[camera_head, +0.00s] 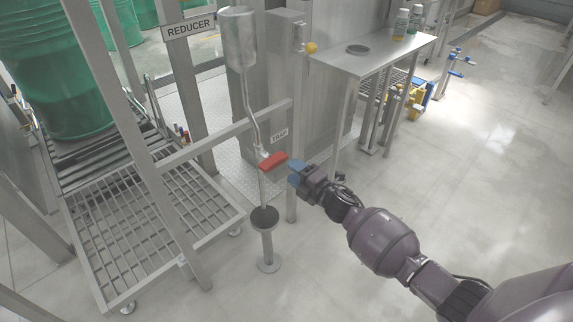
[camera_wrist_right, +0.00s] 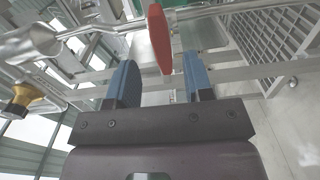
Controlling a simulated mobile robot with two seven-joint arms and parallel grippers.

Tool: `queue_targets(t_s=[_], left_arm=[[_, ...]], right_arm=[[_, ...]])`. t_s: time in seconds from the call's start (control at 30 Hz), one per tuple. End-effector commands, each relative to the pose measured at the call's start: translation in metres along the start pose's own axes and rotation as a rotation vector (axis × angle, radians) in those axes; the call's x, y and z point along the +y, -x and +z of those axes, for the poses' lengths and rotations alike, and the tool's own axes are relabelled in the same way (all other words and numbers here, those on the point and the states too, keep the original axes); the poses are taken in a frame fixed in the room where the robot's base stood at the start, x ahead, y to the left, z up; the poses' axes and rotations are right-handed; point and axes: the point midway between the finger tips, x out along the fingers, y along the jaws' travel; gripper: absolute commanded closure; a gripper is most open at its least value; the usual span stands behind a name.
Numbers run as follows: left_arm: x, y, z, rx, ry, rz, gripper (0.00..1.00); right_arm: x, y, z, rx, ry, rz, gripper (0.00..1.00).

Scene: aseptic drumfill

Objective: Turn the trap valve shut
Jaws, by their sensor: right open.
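The trap valve has a red lever handle (camera_head: 273,160) on a thin vertical pipe below a metal canister (camera_head: 238,38), beside a TRAP label (camera_head: 280,135). The handle lies across the pipe, pointing right toward my gripper. My right gripper (camera_head: 294,173) is just right of the handle's free end. In the right wrist view, the red handle (camera_wrist_right: 159,38) shows ahead of and between the blue fingers of my right gripper (camera_wrist_right: 158,75), which are apart with nothing between their tips. I cannot tell whether the handle touches a finger. My left gripper is not in view.
A drain funnel on a stand (camera_head: 265,222) is below the valve. A steel post and rail (camera_head: 225,135) run close by. A steel table (camera_head: 375,57) with bottles stands behind. The floor at right is clear.

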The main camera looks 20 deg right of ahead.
Motion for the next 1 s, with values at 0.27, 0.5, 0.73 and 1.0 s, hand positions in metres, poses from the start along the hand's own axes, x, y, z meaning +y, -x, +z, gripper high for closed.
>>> queue_targets(t_s=[0.27,0.5,0.73,1.0], left_arm=[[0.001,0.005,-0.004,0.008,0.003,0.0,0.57],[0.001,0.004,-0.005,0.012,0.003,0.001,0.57],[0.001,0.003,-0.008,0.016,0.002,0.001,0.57],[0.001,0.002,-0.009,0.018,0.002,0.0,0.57]], right_arm=[[0.001,0.028,0.0,0.001,0.001,0.002,0.53],[-0.001,0.033,0.0,0.001,0.0,-0.001,0.53],[-0.001,0.032,0.0,0.001,0.0,0.0,0.53],[-0.001,0.032,0.001,-0.007,-0.028,-0.005,0.53]])
